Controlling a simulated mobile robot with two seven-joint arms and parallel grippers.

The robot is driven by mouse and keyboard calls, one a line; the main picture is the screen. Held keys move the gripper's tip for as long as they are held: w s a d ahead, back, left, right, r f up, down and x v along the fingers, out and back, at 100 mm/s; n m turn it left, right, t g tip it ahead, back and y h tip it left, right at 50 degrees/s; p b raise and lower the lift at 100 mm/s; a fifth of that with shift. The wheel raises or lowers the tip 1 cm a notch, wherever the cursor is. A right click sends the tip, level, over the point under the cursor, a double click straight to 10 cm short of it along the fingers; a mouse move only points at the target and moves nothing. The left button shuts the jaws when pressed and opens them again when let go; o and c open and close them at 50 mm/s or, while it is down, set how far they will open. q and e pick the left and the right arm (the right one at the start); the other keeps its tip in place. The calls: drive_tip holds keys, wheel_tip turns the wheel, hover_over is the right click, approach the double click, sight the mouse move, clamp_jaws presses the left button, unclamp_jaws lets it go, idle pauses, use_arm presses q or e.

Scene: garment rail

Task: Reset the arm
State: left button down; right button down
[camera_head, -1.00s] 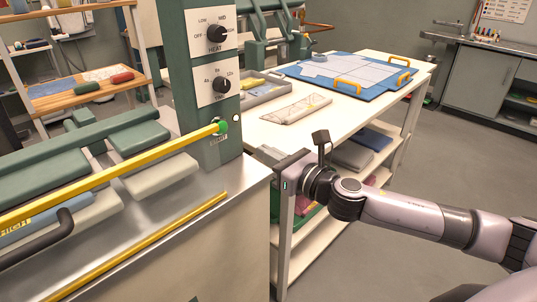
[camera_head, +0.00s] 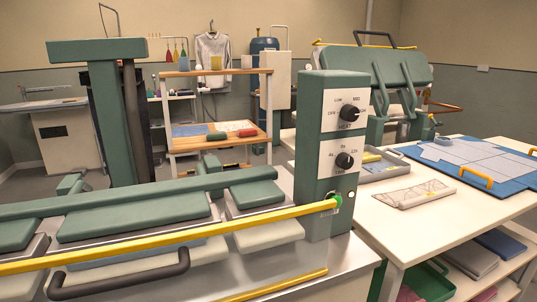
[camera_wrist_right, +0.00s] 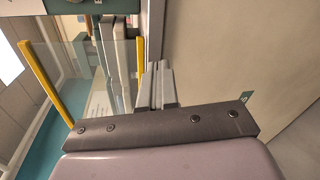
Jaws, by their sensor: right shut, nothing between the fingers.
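My right gripper (camera_wrist_right: 157,86) shows only in the right wrist view, with its grey fingers together and nothing between them. It is beside a plain beige surface (camera_wrist_right: 220,60), and part of the press with a yellow bar (camera_wrist_right: 45,80) shows past the fingers on the left. I cannot tell whether the fingers touch anything. Neither of my arms shows in the head view, and my left gripper is in no view.
In the head view, the green press (camera_head: 140,215) with a long yellow bar (camera_head: 180,234) fills the lower left. Its control column (camera_head: 318,150) has two dials and a green button (camera_head: 338,200). A white table (camera_head: 400,225) with a blue board (camera_head: 510,195) stands at right.

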drive_tip(key=s+d+f+m+g+h, duration=0.2)
drive_tip(key=s+f+m+g+h, duration=0.1)
drive_tip(key=s+f+m, duration=1.3)
drive_tip(key=s+m+g, duration=0.1)
drive_tip(key=s+m, duration=0.1)
drive_tip(key=m, duration=0.4)
drive_tip(key=shift+s+f+m, duration=0.2)
drive_tip(key=shift+s+m, duration=0.1)
drive_tip(key=shift+m, duration=0.1)
